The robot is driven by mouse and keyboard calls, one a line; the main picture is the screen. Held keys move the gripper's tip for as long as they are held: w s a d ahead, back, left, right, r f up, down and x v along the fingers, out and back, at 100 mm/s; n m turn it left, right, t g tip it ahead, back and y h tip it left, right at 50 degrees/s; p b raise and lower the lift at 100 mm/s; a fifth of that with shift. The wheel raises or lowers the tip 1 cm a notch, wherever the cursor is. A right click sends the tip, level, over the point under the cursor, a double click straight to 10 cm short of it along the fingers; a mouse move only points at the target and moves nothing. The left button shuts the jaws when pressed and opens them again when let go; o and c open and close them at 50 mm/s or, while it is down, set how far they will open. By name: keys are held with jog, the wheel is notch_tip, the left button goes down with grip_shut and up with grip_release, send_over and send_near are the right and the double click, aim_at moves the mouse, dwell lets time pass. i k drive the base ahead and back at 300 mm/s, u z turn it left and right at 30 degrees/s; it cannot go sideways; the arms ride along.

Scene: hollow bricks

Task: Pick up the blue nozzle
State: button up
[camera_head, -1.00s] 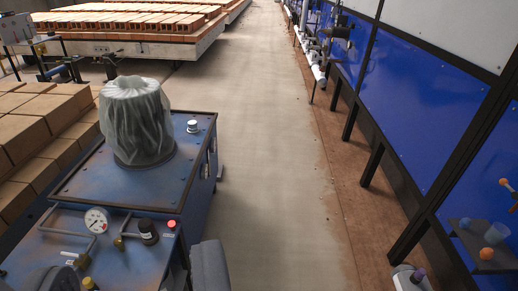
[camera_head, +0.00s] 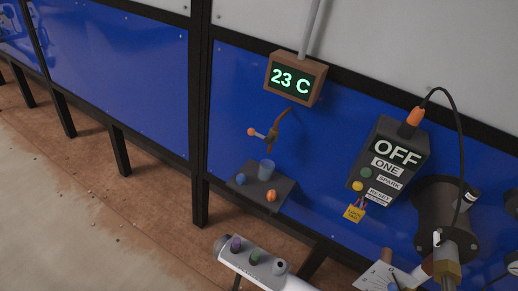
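A small dark shelf (camera_head: 264,200) is fixed low on the blue wall panel. A small rounded blue piece (camera_head: 240,179) lies on its left side. It may be the blue nozzle, but it is too small to be sure. My gripper does not show in this view.
A temperature display (camera_head: 294,79) hangs above. A control box (camera_head: 390,160) and dark machinery (camera_head: 440,215) stand to the right. Black posts (camera_head: 199,195) line the wall. Open floor (camera_head: 50,215) lies left.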

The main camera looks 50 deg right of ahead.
aim_at(241, 179)
jog(key=z, duration=0.6)
jog(key=i, duration=0.95)
jog(key=z, duration=0.6)
jog(key=k, duration=0.7)
jog(key=z, duration=0.2)
jog(key=i, duration=0.8)
jog(key=u, duration=0.15)
